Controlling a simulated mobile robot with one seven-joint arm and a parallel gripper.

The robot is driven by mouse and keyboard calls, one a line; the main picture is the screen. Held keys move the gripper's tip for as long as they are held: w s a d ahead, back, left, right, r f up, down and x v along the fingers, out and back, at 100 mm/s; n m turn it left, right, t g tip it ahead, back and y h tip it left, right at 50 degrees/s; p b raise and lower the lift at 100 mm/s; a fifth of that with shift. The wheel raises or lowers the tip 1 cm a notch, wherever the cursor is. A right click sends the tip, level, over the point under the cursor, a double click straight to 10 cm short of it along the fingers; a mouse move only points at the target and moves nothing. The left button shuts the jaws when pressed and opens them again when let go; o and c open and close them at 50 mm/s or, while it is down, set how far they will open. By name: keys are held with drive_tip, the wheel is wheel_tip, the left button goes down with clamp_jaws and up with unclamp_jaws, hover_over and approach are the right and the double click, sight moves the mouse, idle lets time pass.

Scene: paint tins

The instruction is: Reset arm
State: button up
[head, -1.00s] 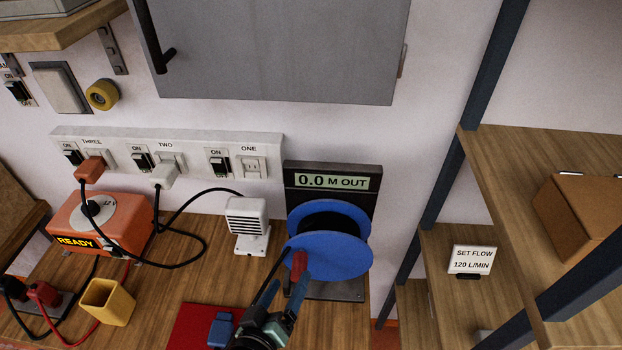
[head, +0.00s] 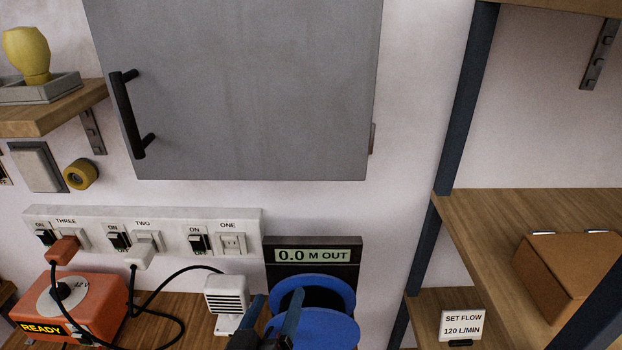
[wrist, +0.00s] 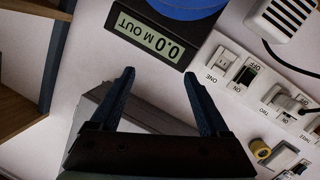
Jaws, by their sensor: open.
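My gripper (head: 272,318) shows at the bottom edge of the head view, in front of the blue reel (head: 312,325). In the wrist view my gripper (wrist: 160,85) has its two dark fingers spread apart with nothing between them. The black reel stand's display (head: 305,255) reads 0.0 M OUT; the display also shows upside down in the wrist view (wrist: 148,38), beyond the fingers. The lower part of the reel and most of my arm are outside the head view.
A grey cabinet (head: 240,90) hangs above the socket strip (head: 150,232). A white vented device (head: 227,300) and an orange charger (head: 75,308) marked READY stand on the bench. Shelves with a cardboard box (head: 568,275) are at right. The wall between is clear.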

drive_tip(key=w+d+r+m+t, duration=0.1)
drive_tip(key=d+r+t, duration=0.15)
drive_tip(key=r, duration=1.15)
drive_tip(key=w+d+r+m+t, duration=0.1)
drive_tip(key=r+m+t, duration=0.15)
drive_tip(key=r, duration=1.05)
drive_tip(key=s+d+r+t+y, duration=0.1)
drive_tip(key=s+r+t, duration=0.2)
drive_tip(key=s+r, duration=0.3)
drive_tip(key=s+d+r+t+y, duration=0.1)
drive_tip(key=s+r, duration=0.6)
drive_tip(key=r, duration=0.8)
drive_tip(key=shift+d+n+t+y, duration=0.2)
drive_tip(key=shift+n+t+y, duration=0.3)
drive_tip(key=shift+t, duration=0.7)
drive_tip(key=shift+w+f, duration=0.1)
drive_tip(key=shift+f, duration=0.05)
